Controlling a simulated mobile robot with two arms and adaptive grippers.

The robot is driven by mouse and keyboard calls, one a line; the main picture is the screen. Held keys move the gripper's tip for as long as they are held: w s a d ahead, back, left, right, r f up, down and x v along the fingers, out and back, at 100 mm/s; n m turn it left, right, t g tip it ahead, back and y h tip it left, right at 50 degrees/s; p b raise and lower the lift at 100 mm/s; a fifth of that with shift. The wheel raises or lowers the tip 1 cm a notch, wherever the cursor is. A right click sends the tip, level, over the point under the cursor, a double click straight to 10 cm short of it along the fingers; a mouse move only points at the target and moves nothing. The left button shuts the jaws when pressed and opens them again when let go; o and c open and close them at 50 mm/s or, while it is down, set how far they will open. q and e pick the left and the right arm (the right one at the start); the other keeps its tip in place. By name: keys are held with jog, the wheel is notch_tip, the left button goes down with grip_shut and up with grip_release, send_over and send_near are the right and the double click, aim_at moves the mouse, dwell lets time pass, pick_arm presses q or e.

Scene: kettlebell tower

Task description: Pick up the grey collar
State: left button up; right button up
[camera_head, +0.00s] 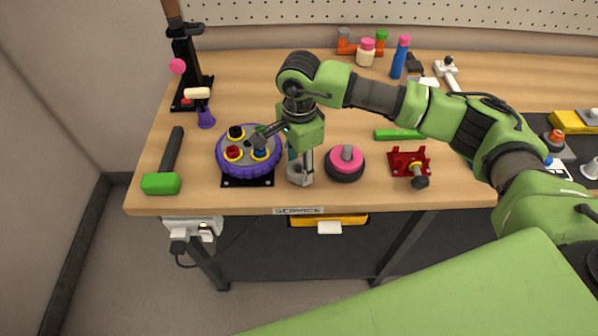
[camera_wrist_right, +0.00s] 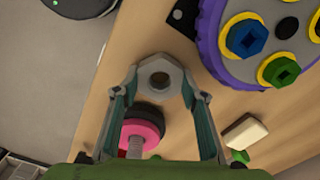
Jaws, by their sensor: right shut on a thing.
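The grey collar, a hexagonal ring with a round hole, shows in the right wrist view (camera_wrist_right: 158,64) between the two fingertips of my right gripper (camera_wrist_right: 160,88). In the head view the collar (camera_head: 299,178) is partly hidden by my right gripper (camera_head: 300,168), which points down near the table's front edge. My right gripper is shut on the collar. I cannot tell whether the collar touches the table. My left gripper is not in view.
A purple wheel (camera_head: 221,163) with coloured nuts stands just left of the gripper. A pink and black weight (camera_head: 346,160) is close on the right, with a red bracket (camera_head: 407,165) beyond. A green mallet (camera_head: 161,183) lies at the table's left.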

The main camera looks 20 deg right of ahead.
notch_tip(320, 180, up, 7)
jog(key=p, duration=0.2)
dwell(0.7)
jog(key=shift+r, duration=0.1)
